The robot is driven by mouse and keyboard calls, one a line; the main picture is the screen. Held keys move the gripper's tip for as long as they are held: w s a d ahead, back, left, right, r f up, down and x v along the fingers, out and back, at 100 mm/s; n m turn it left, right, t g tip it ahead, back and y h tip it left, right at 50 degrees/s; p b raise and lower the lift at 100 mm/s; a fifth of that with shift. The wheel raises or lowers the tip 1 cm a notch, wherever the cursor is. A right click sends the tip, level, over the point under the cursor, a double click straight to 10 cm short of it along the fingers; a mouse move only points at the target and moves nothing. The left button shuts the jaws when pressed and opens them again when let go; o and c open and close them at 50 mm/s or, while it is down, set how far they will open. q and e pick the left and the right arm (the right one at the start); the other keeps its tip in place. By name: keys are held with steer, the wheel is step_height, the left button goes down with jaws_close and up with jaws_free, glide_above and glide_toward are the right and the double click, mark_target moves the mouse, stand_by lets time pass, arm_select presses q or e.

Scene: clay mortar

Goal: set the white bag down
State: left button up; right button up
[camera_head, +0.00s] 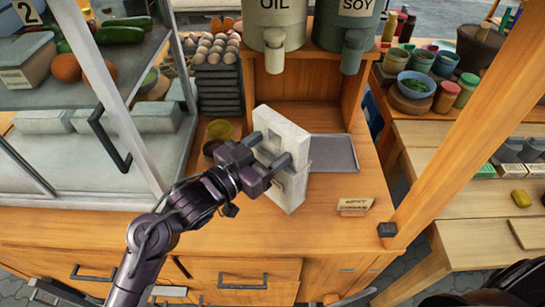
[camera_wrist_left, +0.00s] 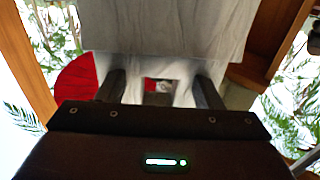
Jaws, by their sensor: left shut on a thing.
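The white bag (camera_head: 285,137) is a tall pale block shape, tilted slightly, at the middle of the wooden counter in the head view. My left gripper (camera_head: 271,164) is shut on the white bag, with its fingers on the bag's near side. In the left wrist view the white bag (camera_wrist_left: 170,35) fills the upper middle, and the fingers of my left gripper (camera_wrist_left: 160,90) press on its lower part. I cannot tell whether its bottom touches the counter (camera_head: 320,215). My right gripper is not in view.
A grey tray (camera_head: 345,153) lies right behind the bag. OIL (camera_head: 277,25) and SOY (camera_head: 347,28) dispensers stand above it at the back. Egg trays (camera_head: 219,95) and small bowls (camera_head: 219,130) are to the left, beside a glass case (camera_head: 110,160).

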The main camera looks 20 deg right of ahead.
mark_target(269, 161)
arm_select(q)
steer(key=shift+f, duration=1.9)
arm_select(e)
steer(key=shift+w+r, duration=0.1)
arm_select(q)
steer(key=shift+f, duration=0.1)
steer(key=o, duration=0.5)
steer(key=shift+f, duration=0.15)
steer(key=o, duration=0.5)
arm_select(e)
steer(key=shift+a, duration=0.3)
arm_select(q)
steer(key=shift+r, duration=0.25)
steer(key=shift+b+v, duration=0.9)
steer(key=shift+v, duration=5.15)
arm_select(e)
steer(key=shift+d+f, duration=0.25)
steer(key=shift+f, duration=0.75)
